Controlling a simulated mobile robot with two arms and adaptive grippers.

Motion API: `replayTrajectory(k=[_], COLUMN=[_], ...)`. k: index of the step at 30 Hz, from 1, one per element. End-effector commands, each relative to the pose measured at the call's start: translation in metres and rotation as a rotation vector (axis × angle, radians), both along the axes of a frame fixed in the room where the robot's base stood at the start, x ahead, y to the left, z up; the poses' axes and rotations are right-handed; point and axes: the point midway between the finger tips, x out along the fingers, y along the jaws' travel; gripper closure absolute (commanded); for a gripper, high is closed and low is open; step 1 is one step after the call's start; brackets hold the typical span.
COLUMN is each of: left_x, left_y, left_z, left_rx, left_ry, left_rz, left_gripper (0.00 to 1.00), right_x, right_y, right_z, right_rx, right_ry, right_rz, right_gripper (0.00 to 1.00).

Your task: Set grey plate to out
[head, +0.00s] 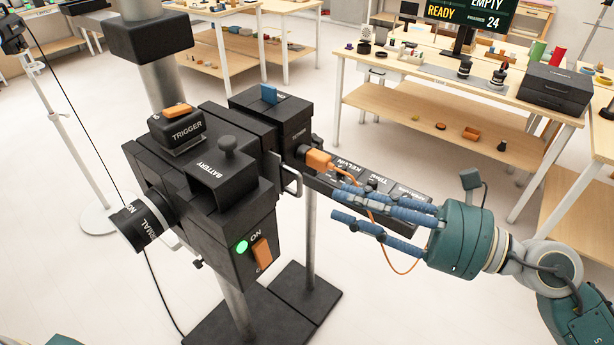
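A black camera-like device (235,200) on a stand fills the middle of the head view. A long dark grey panel (378,178) with printed words, one of them KELVIN, sticks out from its right side. I cannot tell for sure whether this is the grey plate. My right gripper (335,203) comes in from the right with its blue fingers stretched out and apart. The fingers cover part of the panel. Contact between them cannot be told. A small metal handle (293,183) is left of the fingertips. My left gripper's fingers are not in view.
An orange plug (317,158) with an orange cable is beside the panel, and the cable hangs behind my fingers. The device carries an orange switch (262,253), a green light (241,246) and a blue tab (269,93).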

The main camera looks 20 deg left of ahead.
Motion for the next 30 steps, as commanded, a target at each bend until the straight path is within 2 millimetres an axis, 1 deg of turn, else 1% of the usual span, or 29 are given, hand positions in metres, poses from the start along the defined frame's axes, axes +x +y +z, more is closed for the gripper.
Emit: replayTrajectory(k=[1, 2, 9, 12, 15, 19, 26, 27, 29, 30], left_x=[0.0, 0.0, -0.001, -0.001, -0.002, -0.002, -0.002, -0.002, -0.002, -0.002], left_y=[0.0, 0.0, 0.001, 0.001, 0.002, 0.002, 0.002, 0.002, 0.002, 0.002], left_z=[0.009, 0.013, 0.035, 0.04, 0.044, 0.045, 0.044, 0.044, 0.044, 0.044], left_rx=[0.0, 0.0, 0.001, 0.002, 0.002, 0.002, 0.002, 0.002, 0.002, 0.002], left_ry=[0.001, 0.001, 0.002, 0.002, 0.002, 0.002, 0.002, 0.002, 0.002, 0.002], left_rz=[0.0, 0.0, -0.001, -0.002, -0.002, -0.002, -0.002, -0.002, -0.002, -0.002], left_gripper=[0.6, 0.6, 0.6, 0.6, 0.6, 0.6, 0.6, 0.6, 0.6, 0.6], right_x=[0.0, 0.001, 0.009, 0.012, 0.013, 0.014, 0.014, 0.014, 0.014, 0.014], right_y=[0.009, 0.015, 0.06, 0.075, 0.084, 0.09, 0.091, 0.091, 0.09, 0.09], right_z=[0.006, 0.007, 0.007, 0.005, 0.004, 0.002, 0.001, 0.001, 0.001, 0.001], right_rx=[0.004, 0.005, 0.007, 0.007, 0.007, 0.005, 0.005, 0.005, 0.005, 0.005], right_ry=[0.001, 0.001, 0.005, 0.006, 0.007, 0.005, 0.005, 0.005, 0.005, 0.005], right_rz=[0.003, 0.003, 0.001, 0.0, -0.001, -0.002, -0.002, -0.002, -0.002, -0.002], right_gripper=[0.73, 0.73, 0.73, 0.73, 0.73, 0.73, 0.73, 0.75, 0.87, 0.95])
